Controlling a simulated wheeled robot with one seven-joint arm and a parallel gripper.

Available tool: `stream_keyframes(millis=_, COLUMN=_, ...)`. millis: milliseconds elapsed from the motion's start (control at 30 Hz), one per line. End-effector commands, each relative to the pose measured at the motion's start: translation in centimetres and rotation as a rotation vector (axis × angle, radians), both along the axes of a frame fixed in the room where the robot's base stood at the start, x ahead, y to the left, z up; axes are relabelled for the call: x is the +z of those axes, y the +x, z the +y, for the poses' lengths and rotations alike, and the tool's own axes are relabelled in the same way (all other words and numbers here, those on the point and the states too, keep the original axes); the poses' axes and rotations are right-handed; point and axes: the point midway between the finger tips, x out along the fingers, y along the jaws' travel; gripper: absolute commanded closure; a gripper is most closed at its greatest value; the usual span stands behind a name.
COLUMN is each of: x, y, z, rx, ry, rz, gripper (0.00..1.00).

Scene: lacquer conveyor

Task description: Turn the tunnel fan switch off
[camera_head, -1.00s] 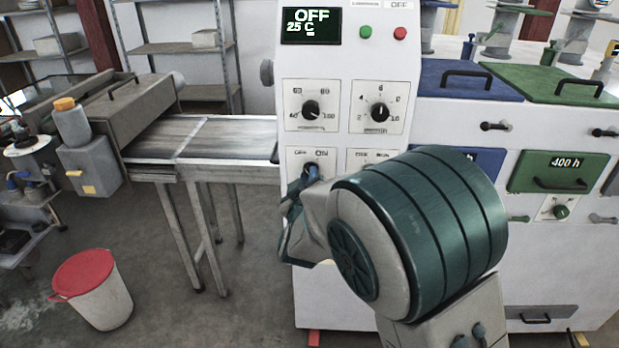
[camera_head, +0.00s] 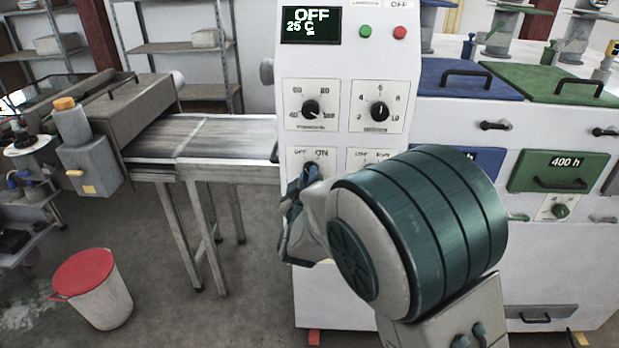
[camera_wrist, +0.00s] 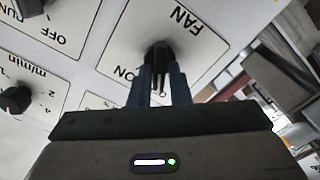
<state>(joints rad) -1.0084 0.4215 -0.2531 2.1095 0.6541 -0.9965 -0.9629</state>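The fan switch (camera_wrist: 156,52) is a black rotary knob on a white plate lettered FAN, with ON lettering beside it in the wrist view. In the head view, the switch (camera_head: 310,169) sits low on the white control panel, below the OFF and ON labels. My gripper (camera_wrist: 161,74) has its two blue fingers on either side of the knob's bar and appears shut on it. In the head view, my gripper (camera_head: 304,183) is at the switch, partly hidden by my wrist. Which label the knob points to is unclear.
The control panel (camera_head: 340,65) has a display reading OFF and 25 C. Two dials sit above the fan switch. A conveyor (camera_head: 225,137) stands left, with a red-lidded bin (camera_head: 100,305) on the floor.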

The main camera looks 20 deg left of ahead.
Motion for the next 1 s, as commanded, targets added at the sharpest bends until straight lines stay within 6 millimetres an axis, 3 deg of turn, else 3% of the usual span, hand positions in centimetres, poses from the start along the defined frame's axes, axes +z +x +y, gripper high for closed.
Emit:
stream_keyframes(millis=333, x=0.0, y=0.0, z=-0.1, rx=-0.001, ry=0.001, rz=0.0, gripper=0.66)
stream_keyframes(millis=467, x=-0.1, y=-0.9, z=-0.3, rx=-0.001, ry=0.001, rz=0.001, gripper=0.66)
stream_keyframes(millis=1000, x=-0.1, y=-11.4, z=-2.7, rx=0.004, ry=0.001, rz=0.001, gripper=0.66)
